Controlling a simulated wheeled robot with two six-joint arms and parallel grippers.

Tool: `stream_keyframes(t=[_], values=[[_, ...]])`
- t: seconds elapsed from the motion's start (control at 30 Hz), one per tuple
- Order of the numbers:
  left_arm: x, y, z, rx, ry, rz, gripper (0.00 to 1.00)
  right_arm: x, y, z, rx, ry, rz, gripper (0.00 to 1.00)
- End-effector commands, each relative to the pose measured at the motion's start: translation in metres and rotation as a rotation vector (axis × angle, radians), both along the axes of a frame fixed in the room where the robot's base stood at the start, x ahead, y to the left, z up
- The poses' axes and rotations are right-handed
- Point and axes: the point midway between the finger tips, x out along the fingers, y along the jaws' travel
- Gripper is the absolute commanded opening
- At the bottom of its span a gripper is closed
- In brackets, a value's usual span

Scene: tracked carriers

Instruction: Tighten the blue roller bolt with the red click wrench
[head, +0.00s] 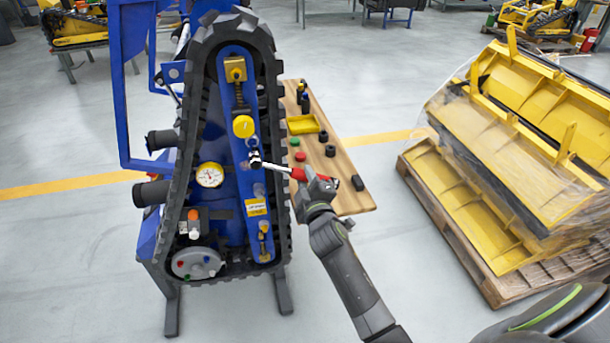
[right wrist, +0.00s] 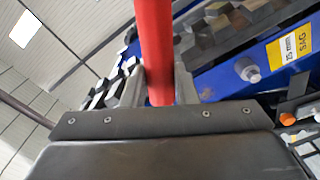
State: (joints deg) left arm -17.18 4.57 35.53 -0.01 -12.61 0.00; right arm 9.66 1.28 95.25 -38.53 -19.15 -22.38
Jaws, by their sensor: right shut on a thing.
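The red click wrench (head: 285,170) has a dark and silver head that lies against the blue track frame (head: 229,75), below a yellow round cap. Its red handle also fills the top middle of the right wrist view (right wrist: 152,45). My right gripper (head: 318,184) is shut on that handle, and in the wrist view a finger stands on each side of it. The wrench head covers the spot where it meets the frame, so I cannot make out the blue roller bolt or tell whether the head is seated on it. My left gripper is not in view.
A black rubber track (head: 194,130) surrounds the frame. A gauge (head: 209,175) sits to the left. A wooden bench (head: 345,185) with a yellow tray (head: 303,124) and small parts stands behind my gripper. A pallet (head: 455,245) of yellow parts is at the right. Floor is clear between.

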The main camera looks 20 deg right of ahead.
Motion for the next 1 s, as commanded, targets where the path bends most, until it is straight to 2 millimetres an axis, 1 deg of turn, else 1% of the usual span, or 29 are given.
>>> stream_keyframes(t=[0.37, 0.7, 0.83, 1.0], values=[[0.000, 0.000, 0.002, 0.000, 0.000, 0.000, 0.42, -0.003, 0.001, 0.002, 0.000, -0.004, 0.000, 0.00], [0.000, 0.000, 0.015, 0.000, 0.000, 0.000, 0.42, -0.033, 0.006, 0.003, 0.001, -0.003, 0.001, 0.00], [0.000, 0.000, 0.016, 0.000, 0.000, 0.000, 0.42, -0.039, 0.007, 0.002, -0.001, -0.004, 0.000, 0.00], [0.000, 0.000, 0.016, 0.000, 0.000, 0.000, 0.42, -0.040, 0.007, 0.002, -0.001, -0.005, 0.001, 0.00]])
